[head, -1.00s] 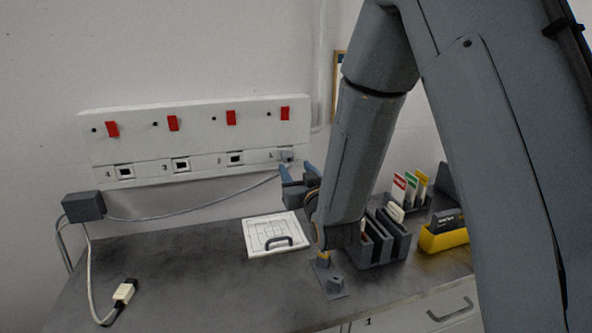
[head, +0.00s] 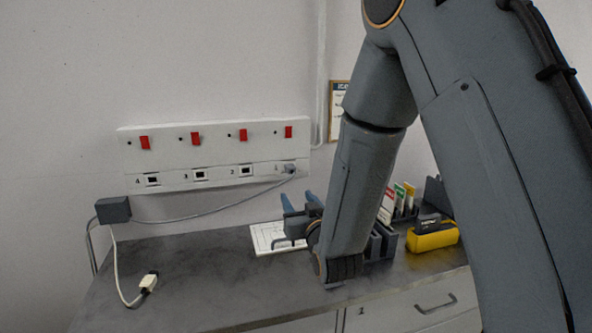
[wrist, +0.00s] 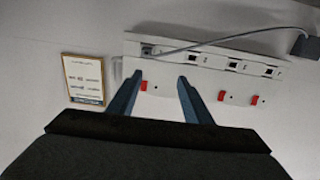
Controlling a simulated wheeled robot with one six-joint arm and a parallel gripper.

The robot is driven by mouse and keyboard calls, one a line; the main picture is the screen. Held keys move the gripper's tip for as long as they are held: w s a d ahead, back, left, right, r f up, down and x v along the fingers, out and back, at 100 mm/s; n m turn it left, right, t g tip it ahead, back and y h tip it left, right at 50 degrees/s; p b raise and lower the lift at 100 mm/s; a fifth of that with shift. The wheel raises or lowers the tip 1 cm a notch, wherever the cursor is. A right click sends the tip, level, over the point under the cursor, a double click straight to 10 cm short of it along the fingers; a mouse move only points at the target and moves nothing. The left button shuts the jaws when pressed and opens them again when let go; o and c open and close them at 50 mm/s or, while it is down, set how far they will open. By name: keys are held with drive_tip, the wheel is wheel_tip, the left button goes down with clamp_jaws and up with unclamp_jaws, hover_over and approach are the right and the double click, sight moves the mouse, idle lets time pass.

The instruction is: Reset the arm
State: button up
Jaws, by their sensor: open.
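My gripper (head: 299,204) is open, with nothing between its fingers. In the head view it stands over the worktop, in front of the wall below the right end of the socket panel. Its two blue fingers show apart in the wrist view (wrist: 157,82), pointing toward the wall and panel. The white socket panel (head: 215,146) has red switches and numbered sockets. A grey plug (head: 290,169) sits in the rightmost socket in the head view, with a cable running to a dark box (head: 113,210). My forearm hides part of the worktop.
A white board with a handle (head: 268,236) lies behind my gripper. Dark holders (head: 384,243) with coloured cards and a yellow block (head: 432,236) stand right of my arm. A loose cable end (head: 148,282) lies on the left. The worktop's middle (head: 215,270) is clear.

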drive_tip(key=s+d+f+m+g+h, duration=0.2)
drive_tip(key=s+d+f+g+h, duration=0.2)
drive_tip(key=s+d+f+g, duration=0.7)
drive_tip(key=s+d+g, duration=0.2)
drive_tip(key=s+d, duration=0.2)
drive_tip(key=s, duration=0.5)
drive_tip(key=s+d+m+g+h, duration=0.1)
drive_tip(key=s+d+g, duration=0.2)
drive_tip(key=s, duration=0.6)
drive_tip(key=shift+d, duration=0.4)
drive_tip(key=shift+s, duration=0.1)
